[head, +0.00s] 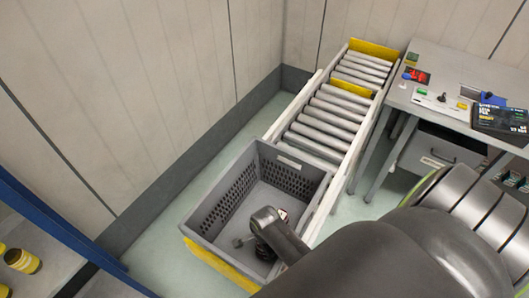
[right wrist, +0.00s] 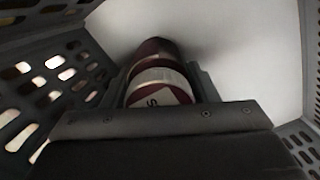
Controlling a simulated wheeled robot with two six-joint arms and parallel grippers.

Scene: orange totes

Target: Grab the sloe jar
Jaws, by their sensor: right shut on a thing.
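The sloe jar (right wrist: 160,85) shows in the right wrist view as a dark red jar with a pale label band; a letter "S" is readable on it. My right gripper (right wrist: 163,84) is shut on it, with one finger on each side. The jar is inside the grey crate (head: 213,207), whose slotted walls surround it. In the head view my right arm comes in from the right and its wrist is down in the crate, hiding most of the jar. Whether the jar touches the crate floor I cannot tell. My left gripper is out of view.
The crate sits at the near end of a roller conveyor (head: 326,127) running away to the back. A grey workbench (head: 428,92) with small items stands on the right. A blue-edged shelf (head: 58,222) with yellow cans (head: 22,261) is at the left.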

